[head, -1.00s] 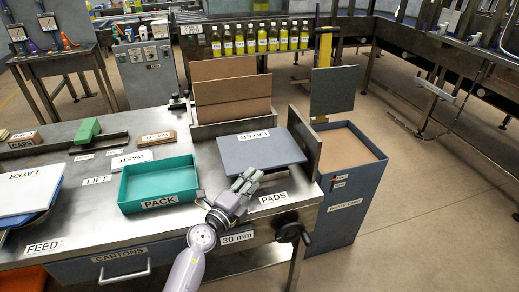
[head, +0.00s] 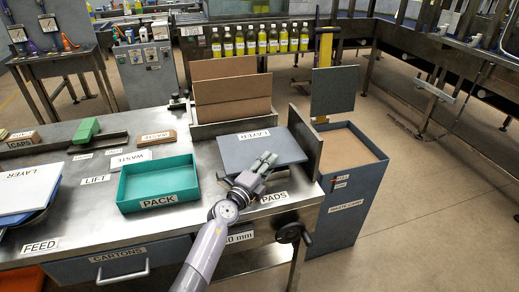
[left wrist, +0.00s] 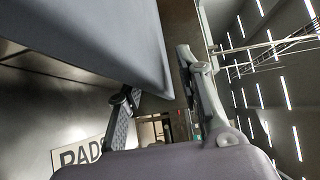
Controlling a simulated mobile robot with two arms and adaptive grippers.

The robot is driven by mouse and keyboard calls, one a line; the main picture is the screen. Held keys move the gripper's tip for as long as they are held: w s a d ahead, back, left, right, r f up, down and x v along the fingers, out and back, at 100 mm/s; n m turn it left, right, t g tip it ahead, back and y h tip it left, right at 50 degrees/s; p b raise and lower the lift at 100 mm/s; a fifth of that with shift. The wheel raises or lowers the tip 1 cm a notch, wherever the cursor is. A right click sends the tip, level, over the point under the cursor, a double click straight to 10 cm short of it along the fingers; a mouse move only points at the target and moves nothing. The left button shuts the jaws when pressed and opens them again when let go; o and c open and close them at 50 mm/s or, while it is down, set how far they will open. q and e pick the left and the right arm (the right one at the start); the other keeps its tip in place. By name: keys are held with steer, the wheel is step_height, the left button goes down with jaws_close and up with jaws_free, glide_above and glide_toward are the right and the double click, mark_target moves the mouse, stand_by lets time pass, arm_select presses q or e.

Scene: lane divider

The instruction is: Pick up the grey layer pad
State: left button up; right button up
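The grey layer pad (head: 240,151) lies flat on the steel table behind the PADS label, below the cardboard rack. My left gripper (head: 265,162) is at its front edge, right of the middle, and overlaps the pad in the head view. In the left wrist view the pad (left wrist: 110,35) is a large grey slab at upper left, its corner close to the fingers. The left gripper's fingers (left wrist: 158,95) stand apart there, one dark finger by the pad's edge and one beyond it. Contact cannot be told. My right gripper is not in view.
A teal PACK tray (head: 157,184) stands left of the pad. White and blue layer sheets (head: 25,188) lie at far left. A black crank (head: 290,233) sits at the table front.

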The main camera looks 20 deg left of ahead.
arm_select(q)
jaws_close()
stand_by(0.6)
